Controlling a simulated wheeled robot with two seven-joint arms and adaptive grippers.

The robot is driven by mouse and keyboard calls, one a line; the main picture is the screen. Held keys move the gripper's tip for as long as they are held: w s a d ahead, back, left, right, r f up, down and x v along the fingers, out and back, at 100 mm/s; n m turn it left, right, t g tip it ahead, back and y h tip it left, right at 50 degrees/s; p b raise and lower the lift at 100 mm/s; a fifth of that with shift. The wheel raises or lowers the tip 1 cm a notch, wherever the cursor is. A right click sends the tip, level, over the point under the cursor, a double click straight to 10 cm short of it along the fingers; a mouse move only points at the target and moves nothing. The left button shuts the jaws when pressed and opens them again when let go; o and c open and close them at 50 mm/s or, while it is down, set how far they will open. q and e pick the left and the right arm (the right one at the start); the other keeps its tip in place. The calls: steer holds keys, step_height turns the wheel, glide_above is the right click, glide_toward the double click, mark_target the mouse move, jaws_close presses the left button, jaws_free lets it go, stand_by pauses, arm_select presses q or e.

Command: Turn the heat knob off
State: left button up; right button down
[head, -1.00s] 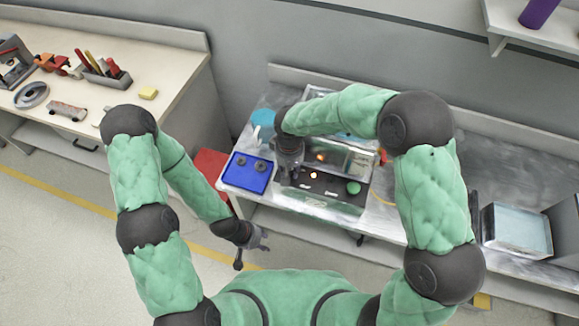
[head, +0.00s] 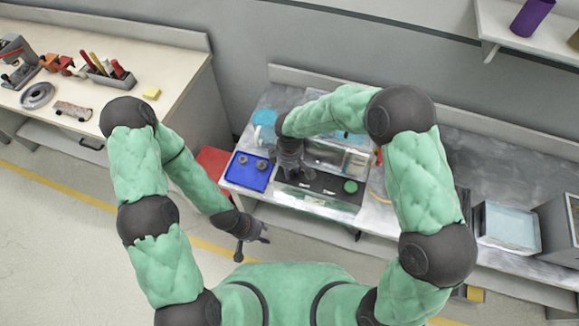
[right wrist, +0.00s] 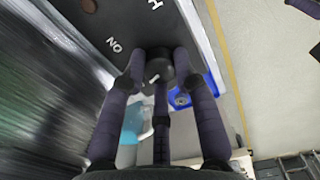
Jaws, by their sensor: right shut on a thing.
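The black heat knob (right wrist: 158,62) sits on the dark control panel (right wrist: 112,20) in the right wrist view, with a white mark on it. White letters stand on the panel near it, among them an upside-down "ON". My right gripper (right wrist: 155,75) has its fingers closed around the knob. In the head view my right gripper (head: 290,172) is at the left end of the panel (head: 325,184) and hides the knob. No orange light shows on the machine now. My left gripper (head: 251,245) hangs empty in front of the bench with its fingers spread.
A green button (head: 350,187) is at the panel's right. A blue tray (head: 237,183) with small round parts lies left of the machine, near a light-blue container (head: 264,118). A tool bench (head: 180,75) stands at the left. A pale bin (head: 508,225) is at the right.

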steer(key=shift+s+f+n, duration=0.1)
steer(key=shift+n, duration=0.4)
steer(key=c, duration=0.9)
jaws_free()
steer(key=shift+c, duration=0.2)
steer(key=shift+r, duration=0.35)
step_height(320, 180, up, 11)
steer(key=shift+r, duration=0.2)
